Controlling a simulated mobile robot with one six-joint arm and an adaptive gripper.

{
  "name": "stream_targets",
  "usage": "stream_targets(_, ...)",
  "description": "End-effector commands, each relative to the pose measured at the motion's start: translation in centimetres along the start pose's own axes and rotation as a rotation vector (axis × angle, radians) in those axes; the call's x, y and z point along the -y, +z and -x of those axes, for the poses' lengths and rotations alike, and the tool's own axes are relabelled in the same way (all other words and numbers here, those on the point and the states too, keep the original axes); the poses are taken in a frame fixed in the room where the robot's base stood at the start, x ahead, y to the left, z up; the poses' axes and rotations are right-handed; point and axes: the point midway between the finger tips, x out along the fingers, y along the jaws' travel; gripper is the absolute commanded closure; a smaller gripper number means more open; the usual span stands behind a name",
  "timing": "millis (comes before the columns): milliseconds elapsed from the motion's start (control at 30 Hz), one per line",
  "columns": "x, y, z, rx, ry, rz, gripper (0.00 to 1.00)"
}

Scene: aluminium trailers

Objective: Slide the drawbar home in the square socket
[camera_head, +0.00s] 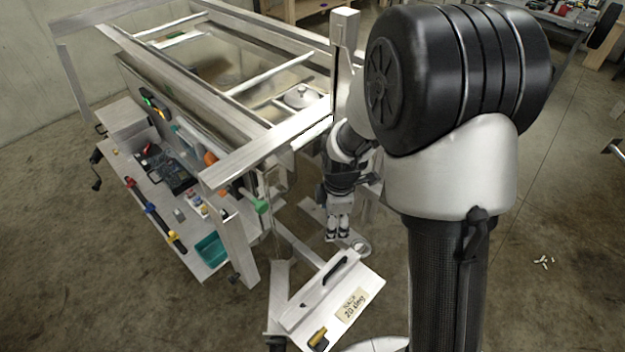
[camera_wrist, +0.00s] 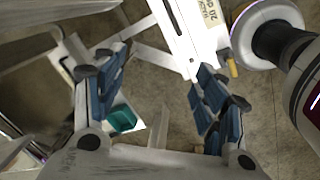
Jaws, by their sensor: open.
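My gripper (camera_head: 338,228) hangs in front of the trailer's near end, fingers pointing down. In the wrist view, its blue-padded fingers (camera_wrist: 158,80) stand wide apart with nothing held between them. A pale metal bar (camera_head: 300,246), which looks like part of the drawbar, runs below and left of my gripper towards a white plate. The plate (camera_head: 352,283) has a black handle and a label partly reading "20". It also shows beyond the fingertips in the wrist view (camera_wrist: 180,38). I cannot make out the square socket or tell how far the drawbar sits in it.
The aluminium trailer frame (camera_head: 262,150) stands behind and left of my gripper. A side shelf (camera_head: 150,190) carries tools and a teal bin (camera_head: 211,250), which also shows in the wrist view (camera_wrist: 122,118). Small white pieces (camera_head: 543,262) lie on the open floor at right.

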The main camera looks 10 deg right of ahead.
Motion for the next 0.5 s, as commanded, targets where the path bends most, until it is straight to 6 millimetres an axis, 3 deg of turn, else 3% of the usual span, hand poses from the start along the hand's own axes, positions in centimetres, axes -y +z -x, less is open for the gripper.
stream_targets(33,0.1,0.0,-3.0,0.001,-0.033,0.095,0.35)
stream_targets(200,1.0,0.1,-11.3,-0.012,-0.089,0.405,0.35)
stream_targets(333,2.3,0.1,-15.8,-0.025,-0.114,0.574,0.35)
stream_targets(500,3.4,0.2,-18.9,-0.036,-0.130,0.684,0.35)
